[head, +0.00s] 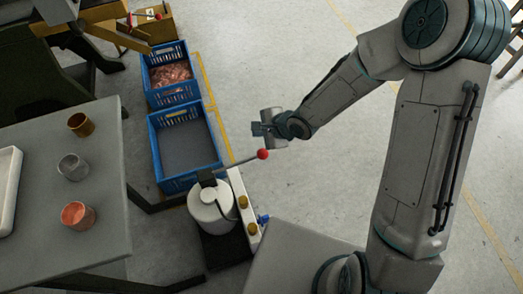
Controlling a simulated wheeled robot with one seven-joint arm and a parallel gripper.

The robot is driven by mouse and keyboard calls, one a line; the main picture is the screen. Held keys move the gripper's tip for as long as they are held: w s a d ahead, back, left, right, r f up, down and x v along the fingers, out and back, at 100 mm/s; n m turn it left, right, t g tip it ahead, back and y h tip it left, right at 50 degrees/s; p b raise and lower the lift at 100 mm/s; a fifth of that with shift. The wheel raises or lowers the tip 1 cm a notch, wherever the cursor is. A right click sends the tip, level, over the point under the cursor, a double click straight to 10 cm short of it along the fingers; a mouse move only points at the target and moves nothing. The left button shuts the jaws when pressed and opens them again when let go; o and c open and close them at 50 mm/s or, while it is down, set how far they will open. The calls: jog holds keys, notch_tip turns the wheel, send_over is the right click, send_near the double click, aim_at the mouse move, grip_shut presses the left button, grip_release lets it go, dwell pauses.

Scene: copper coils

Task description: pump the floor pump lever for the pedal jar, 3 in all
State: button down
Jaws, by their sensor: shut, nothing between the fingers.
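The floor pump (213,205) stands on the floor at the lower middle of the head view, with a white rounded body on a dark base. Its lever (238,163) is a thin rod that slants up to the right and ends in a red ball (262,154). My gripper (258,129) is just above and beyond the red ball in the picture, shut and empty. Whether it touches the ball, I cannot tell. A pedal jar cannot be told apart for certain.
A grey table (105,185) at the left bears several small metal cups and a white tray (8,180). An empty blue crate (158,160) stands behind the pump, and another blue crate (150,88) holds copper-coloured pieces. The floor (320,190) to the right is clear.

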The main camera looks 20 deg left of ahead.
jog(key=b, duration=0.8)
send_over(263, 153)
notch_tip(263, 153, down, 7)
jog(key=shift+s+a+r, duration=0.1)
jog(key=shift+s, duration=0.05)
jog(key=shift+f, duration=1)
jog(key=shift+f, duration=0.1)
dwell(0.8)
jog(key=shift+d+f, duration=0.2)
jog(key=shift+f, duration=0.1)
